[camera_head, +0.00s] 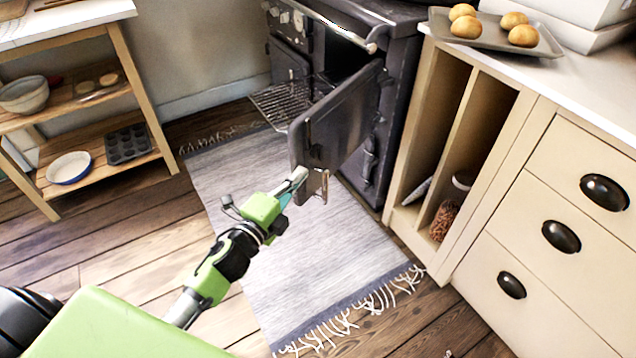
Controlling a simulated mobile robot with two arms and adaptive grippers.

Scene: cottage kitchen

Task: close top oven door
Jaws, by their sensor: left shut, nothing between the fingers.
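The dark top oven door (343,117) stands swung open from the stove (402,88), hinged on its right side. An oven rack (283,103) sticks out of the dark oven opening behind the door. My left gripper (298,178) is shut and empty. Its tip is at the lower left part of the door's near face, beside the metal latch (322,186); whether it touches the door I cannot tell. My right gripper is not in view.
A grey rug (290,260) lies on the wooden floor below. Beige cabinets (560,220) with a tray of buns (490,36) on top stand at right. A wooden shelf (147,88) stands at left. The floor between is open.

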